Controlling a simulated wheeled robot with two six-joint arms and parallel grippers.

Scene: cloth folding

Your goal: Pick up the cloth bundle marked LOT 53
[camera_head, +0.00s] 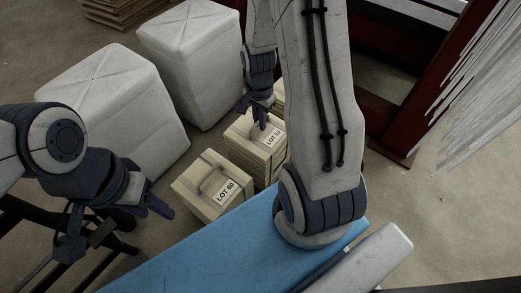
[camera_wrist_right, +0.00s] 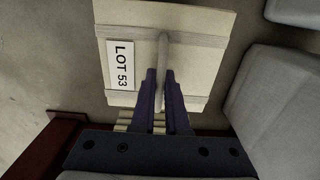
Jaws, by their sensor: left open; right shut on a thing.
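The cloth bundle marked LOT 53 (camera_head: 270,146) is a pale, flat, strapped bundle with a loop handle and a white label. In the head view it is at the top of a stack in the middle. It also shows in the right wrist view (camera_wrist_right: 195,75). My right gripper (camera_head: 262,120) is shut on its handle, with purple fingers on both sides of it in the wrist view (camera_wrist_right: 160,78). I cannot tell whether the bundle is clear of the stack. My left gripper (camera_head: 158,206) is open and empty, left of the LOT 60 bundle.
The LOT 60 bundle (camera_head: 205,199) tops a neighbouring stack in front. Two large white wrapped bales (camera_head: 105,105) (camera_head: 190,60) stand at the left and behind. A blue surface (camera_head: 200,255) lies in front. A dark red frame (camera_head: 410,115) stands at the right. Bare floor shows at far right.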

